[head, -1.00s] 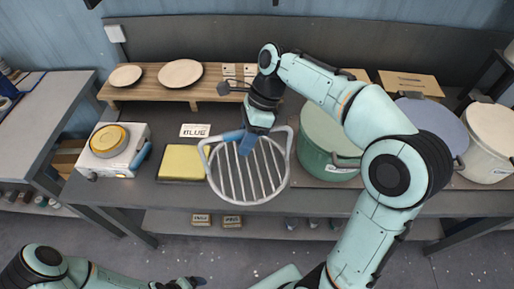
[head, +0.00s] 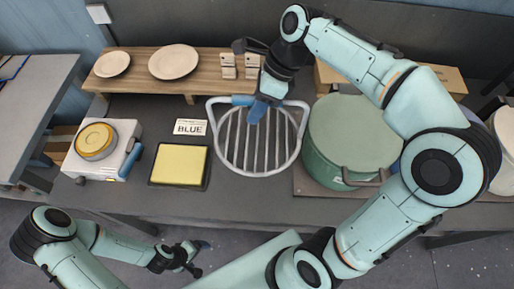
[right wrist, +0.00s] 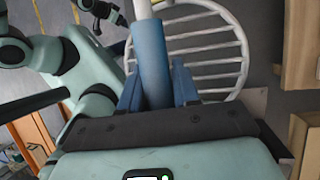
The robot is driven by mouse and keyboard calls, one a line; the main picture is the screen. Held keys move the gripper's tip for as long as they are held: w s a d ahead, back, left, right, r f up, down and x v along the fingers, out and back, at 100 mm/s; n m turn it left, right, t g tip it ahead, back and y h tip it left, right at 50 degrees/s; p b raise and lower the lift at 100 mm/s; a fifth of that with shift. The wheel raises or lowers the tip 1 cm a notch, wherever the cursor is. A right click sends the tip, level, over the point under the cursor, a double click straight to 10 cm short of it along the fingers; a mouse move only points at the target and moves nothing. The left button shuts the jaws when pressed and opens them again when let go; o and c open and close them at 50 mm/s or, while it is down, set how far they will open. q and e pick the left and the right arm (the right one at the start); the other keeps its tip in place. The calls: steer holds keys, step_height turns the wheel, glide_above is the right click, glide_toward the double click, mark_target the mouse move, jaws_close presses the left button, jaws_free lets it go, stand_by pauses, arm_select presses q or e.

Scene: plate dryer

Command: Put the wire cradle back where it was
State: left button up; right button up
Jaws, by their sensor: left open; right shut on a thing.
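The wire cradle (head: 241,172) is a round, light grey frame of parallel bars with a blue sleeve on its handle. In the head view it is over the middle of the dark table, between the yellow pad and the green pot. My right gripper (head: 257,112) is shut on the blue sleeve. The right wrist view shows the sleeve (right wrist: 151,62) between its fingers, with the bars of the cradle beyond. I cannot tell whether the cradle touches the table. My left gripper (head: 192,257) is open and empty, low in front of the table.
A white device with a yellow round top (head: 95,140) is further left. The green pot (head: 352,130) is close on the right. A wooden shelf (head: 213,84) with two plates is behind.

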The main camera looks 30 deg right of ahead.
mark_target(255, 137)
step_height(255, 137, down, 10)
steer(key=shift+s+f+b, duration=0.15)
steer(key=shift+b, duration=0.55)
steer(key=shift+f, duration=0.5)
step_height(255, 137, down, 5)
steer(key=shift+f+b, duration=0.2)
steer(key=shift+b, duration=0.35)
arm_select(q)
steer(key=s+f, duration=0.3)
steer(key=s, duration=0.1)
steer(key=shift+f, duration=0.35)
steer(key=shift+w, duration=0.1)
steer(key=shift+s+f, duration=0.25)
arm_select(e)
steer(key=shift+f, duration=0.6)
steer(key=o, duration=1)
steer(key=shift+o, duration=0.2)
